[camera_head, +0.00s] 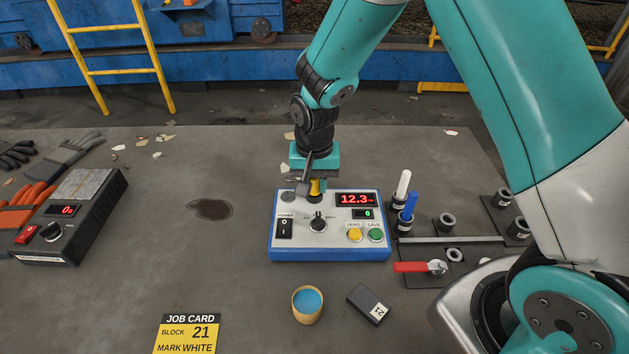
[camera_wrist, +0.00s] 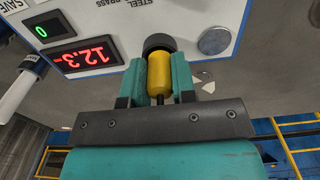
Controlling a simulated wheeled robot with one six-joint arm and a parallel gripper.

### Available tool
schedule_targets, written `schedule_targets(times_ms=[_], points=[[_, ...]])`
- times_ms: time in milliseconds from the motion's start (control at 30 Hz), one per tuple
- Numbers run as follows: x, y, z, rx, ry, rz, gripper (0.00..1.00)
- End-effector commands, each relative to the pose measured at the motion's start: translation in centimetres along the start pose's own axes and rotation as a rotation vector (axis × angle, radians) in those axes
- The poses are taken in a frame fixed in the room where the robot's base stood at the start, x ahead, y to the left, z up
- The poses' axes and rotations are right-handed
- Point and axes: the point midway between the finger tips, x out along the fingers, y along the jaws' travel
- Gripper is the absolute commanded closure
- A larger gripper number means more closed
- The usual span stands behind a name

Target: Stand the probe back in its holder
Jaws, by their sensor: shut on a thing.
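The probe (camera_wrist: 159,75) is a short yellow cylinder with a wide black end and a thin dark stem. My gripper (camera_head: 316,186) is shut on it, one finger on each side, as the wrist view shows. It is over the back part of the white and blue meter (camera_head: 328,252), between the silver disc (camera_head: 288,196) and the red display reading 12.3. The probe's black end points at the meter's top face; whether it touches or sits in a socket I cannot tell. No holder is clearly identifiable.
Right of the meter are white (camera_head: 403,185) and blue (camera_head: 410,206) markers in dark cups, ring sockets (camera_head: 446,221) and a red-handled clamp (camera_head: 412,267). In front stand a blue-filled cup (camera_head: 307,305) and dark block (camera_head: 369,304). A dark box (camera_head: 75,222) is left.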

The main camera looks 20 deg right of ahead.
Motion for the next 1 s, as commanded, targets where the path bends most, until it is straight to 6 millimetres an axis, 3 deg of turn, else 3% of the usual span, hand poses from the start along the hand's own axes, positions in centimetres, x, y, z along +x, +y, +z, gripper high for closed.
schedule_targets(times_ms=[100,133,200,233,600,1000], points=[[0.4,0.0,0.0,0.0,0.0,0.0,0.99],[0.3,0.0,0.0,0.0,0.0,0.0,0.68],[0.2,0.0,0.0,0.0,0.0,0.0,0.52],[0.2,0.0,0.0,0.0,0.0,0.0,0.5],[-0.6,0.0,-0.1,0.0,0.002,-0.001,0.5],[-8.7,-0.1,-0.1,0.0,0.005,-0.003,0.5]])
